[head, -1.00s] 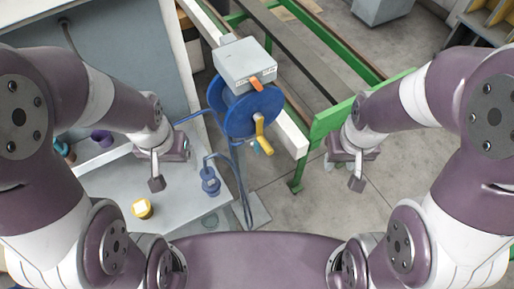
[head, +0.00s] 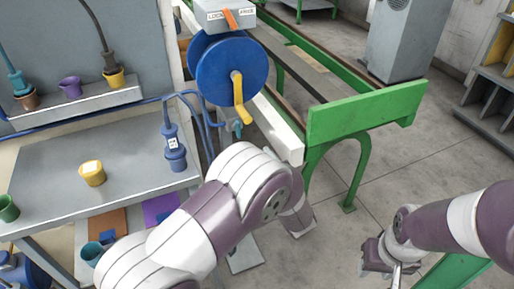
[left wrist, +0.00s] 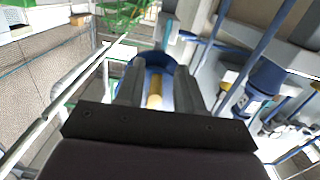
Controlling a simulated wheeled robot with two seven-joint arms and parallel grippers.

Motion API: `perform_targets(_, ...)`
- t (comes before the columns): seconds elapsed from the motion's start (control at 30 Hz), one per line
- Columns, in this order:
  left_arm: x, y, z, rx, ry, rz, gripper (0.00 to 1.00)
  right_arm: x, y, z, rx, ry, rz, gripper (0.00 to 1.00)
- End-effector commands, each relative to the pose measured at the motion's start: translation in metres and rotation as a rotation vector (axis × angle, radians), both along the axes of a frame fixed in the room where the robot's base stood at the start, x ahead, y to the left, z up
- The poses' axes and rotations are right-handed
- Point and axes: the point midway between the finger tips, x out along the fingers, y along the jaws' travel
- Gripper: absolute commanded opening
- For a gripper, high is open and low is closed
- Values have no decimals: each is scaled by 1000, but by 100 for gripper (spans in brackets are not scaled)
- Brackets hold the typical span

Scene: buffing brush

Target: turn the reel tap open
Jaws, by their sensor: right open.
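The blue hose reel (head: 228,75) with a yellow crank (head: 239,98) stands at upper centre in the head view. A small teal part, probably the tap (head: 237,128), shows just below the crank; its setting is too small to tell. My left arm reaches up below the reel, and its own links hide the left gripper there. In the left wrist view, the left gripper (left wrist: 157,88) has its fingers apart, with the blue reel (left wrist: 155,60) and something yellow beyond and between them. I see no contact. My right gripper (head: 386,262) is open and empty at lower right, away from the reel.
A grey box (head: 222,18) with an orange lever (head: 229,19) sits above the reel. A green frame (head: 365,108) stands right of it. Open floor lies at right.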

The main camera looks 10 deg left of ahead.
Motion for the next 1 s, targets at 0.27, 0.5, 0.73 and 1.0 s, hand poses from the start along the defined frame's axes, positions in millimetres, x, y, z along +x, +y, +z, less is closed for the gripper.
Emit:
perform_targets(0.27,28,29,12,52,-31,35,37,0,0,1,0,1,0,43)
perform_targets(0.5,77,62,11,51,-29,33,37,0,0,1,0,1,0,43)
perform_targets(0.73,100,76,12,51,-29,29,37,0,0,1,0,1,0,43)
perform_targets(1.0,102,77,12,52,-29,27,37,0,0,1,0,2,0,43)
